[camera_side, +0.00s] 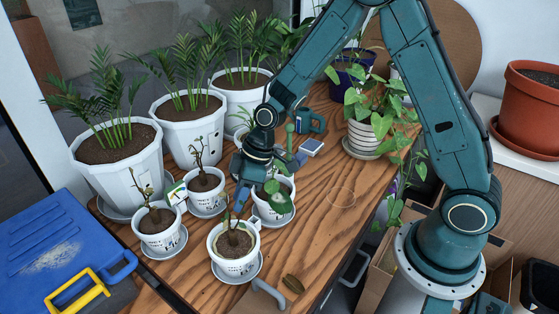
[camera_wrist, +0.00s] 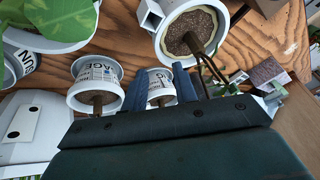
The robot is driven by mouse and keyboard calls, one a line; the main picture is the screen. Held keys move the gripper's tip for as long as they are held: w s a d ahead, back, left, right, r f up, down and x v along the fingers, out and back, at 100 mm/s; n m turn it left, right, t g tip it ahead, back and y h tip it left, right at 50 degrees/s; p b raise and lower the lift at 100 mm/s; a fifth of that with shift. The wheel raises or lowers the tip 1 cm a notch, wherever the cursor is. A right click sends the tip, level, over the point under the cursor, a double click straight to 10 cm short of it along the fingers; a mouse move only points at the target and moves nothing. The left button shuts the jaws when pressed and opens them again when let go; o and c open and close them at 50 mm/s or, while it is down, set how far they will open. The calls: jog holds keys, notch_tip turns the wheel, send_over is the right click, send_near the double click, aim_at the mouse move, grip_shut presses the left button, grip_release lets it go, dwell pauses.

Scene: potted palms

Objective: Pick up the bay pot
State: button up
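Several small white labelled pots on saucers stand on the wooden table. One is the front pot (camera_side: 235,262) with a bare stem, one the left pot (camera_side: 160,238), one the middle pot (camera_side: 207,198), and one the leafy pot (camera_side: 272,210). The labels are too small for me to tell which is the bay pot. My gripper (camera_side: 236,207) points down among them, beside the leafy pot. In the wrist view my gripper (camera_wrist: 161,76) has its two blue fingers apart, with a labelled white pot (camera_wrist: 159,84) showing beyond the gap. No pot is held.
Large white palm pots (camera_side: 118,170) stand at the back left. A blue crate (camera_side: 55,240) with a yellow handle is at the left. A striped pot (camera_side: 362,138) with a trailing plant stands at the right. The table (camera_side: 325,205) is bare at right of centre.

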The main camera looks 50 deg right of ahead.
aim_at(231, 222)
jog(key=shift+a+f, duration=0.1)
jog(key=shift+f, duration=0.15)
jog(key=x, duration=0.5)
dwell(0.4)
dwell(0.4)
grip_shut()
dwell(1.2)
